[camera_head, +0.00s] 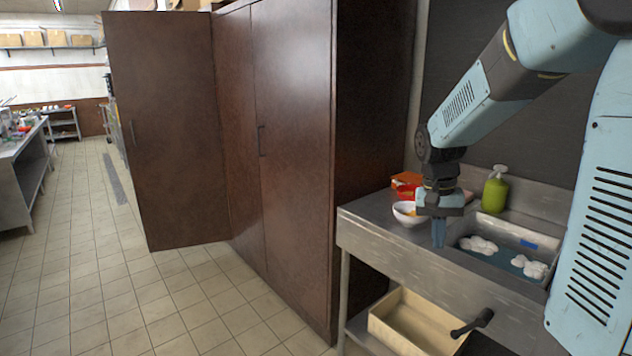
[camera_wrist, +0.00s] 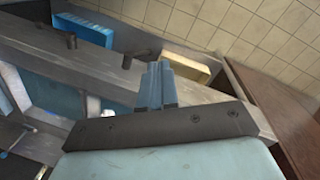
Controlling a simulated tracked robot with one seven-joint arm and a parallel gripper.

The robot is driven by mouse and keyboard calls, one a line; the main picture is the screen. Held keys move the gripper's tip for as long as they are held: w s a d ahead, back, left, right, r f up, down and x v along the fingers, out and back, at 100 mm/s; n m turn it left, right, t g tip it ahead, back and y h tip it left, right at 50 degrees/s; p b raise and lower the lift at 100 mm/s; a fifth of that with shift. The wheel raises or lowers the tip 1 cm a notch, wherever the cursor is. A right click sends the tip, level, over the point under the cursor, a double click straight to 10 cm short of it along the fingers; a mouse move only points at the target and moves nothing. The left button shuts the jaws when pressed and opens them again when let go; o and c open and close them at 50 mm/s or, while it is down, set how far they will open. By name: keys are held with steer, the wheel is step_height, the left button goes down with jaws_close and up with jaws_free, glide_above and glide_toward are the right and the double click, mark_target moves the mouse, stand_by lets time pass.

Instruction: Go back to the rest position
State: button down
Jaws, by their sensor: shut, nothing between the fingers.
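My gripper (camera_head: 439,233) points down over the metal sink counter (camera_head: 375,222), between the white bowl and the sink basin in the head view. Its fingers are together with nothing between them. In the wrist view my gripper (camera_wrist: 157,82) shows its two blue-grey fingers side by side and touching, with the counter's edge beyond them. My arm is bent, reaching down from the upper right.
A white bowl (camera_head: 405,217) and a red box (camera_head: 405,181) stand by my gripper. A green soap bottle (camera_head: 495,190) stands behind the sink basin (camera_head: 470,257), which holds suds. A tall brown cabinet (camera_head: 290,130) has one door (camera_head: 165,130) open. Tiled floor is clear at left.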

steer(key=s+a+r+n+t, duration=0.1)
steer(key=s+r+t, duration=0.1)
steer(key=s, duration=0.4)
steer(key=s+a+r+n+t, duration=0.1)
steer(key=s+r+t, duration=0.1)
steer(key=s+r, duration=0.2)
steer(key=s+a+r+n+t+y, duration=0.1)
steer(key=s+r+n+t, duration=0.1)
steer(key=s, duration=0.6)
steer(key=shift+a+r+t, duration=0.15)
steer(key=shift+r+t, duration=0.15)
steer(key=shift+r, duration=0.45)
steer(key=shift+s, duration=0.1)
stand_by(0.3)
